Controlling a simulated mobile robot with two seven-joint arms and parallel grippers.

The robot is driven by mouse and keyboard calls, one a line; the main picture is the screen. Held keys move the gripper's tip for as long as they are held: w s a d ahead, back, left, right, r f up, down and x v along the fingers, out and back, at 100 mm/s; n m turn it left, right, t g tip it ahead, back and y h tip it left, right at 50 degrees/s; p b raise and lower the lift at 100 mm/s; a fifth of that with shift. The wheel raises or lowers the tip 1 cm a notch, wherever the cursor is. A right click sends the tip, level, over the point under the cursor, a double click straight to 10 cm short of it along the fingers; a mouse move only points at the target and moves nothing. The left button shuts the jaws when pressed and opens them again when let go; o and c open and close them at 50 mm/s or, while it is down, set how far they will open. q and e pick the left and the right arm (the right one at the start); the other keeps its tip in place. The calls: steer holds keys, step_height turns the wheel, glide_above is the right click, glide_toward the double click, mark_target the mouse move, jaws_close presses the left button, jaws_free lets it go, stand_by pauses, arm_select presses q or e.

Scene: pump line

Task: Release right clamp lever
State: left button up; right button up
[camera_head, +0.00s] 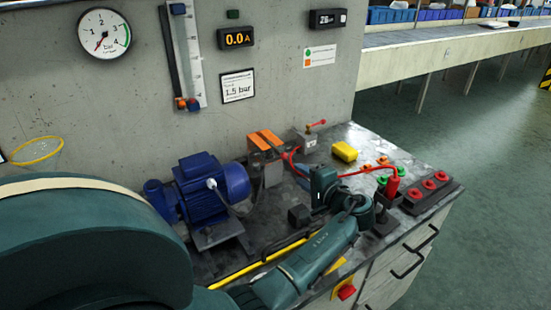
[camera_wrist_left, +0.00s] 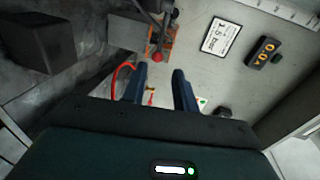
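An orange-topped grey clamp unit (camera_head: 265,140) stands at the back of the bench, right of the blue pump motor. A red-tipped lever (camera_head: 284,155) shows at its right side. In the left wrist view, a dark lever with a red ball knob (camera_wrist_left: 157,57) lies in front of an orange block (camera_wrist_left: 162,40), just beyond the fingertips. My left gripper (camera_head: 322,182) is right of and nearer than the clamp; its fingers are mostly hidden in the head view. In the left wrist view its blue fingers (camera_wrist_left: 162,75) are apart with nothing held between them. My right gripper is not in view.
The blue motor (camera_head: 212,183) stands to the left. A red cable (camera_head: 355,172) runs behind my left gripper to a red plug (camera_head: 392,187). A yellow block (camera_head: 344,151), a red-handled grey box (camera_head: 310,137) and a red-button panel (camera_head: 430,190) are on the bench. The wall is close behind.

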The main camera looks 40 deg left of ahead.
arm_select(q)
steer(key=x, duration=1.2)
steer(key=shift+p, duration=0.35)
steer(key=shift+a, duration=0.15)
steer(key=shift+c, duration=0.2)
jaws_close()
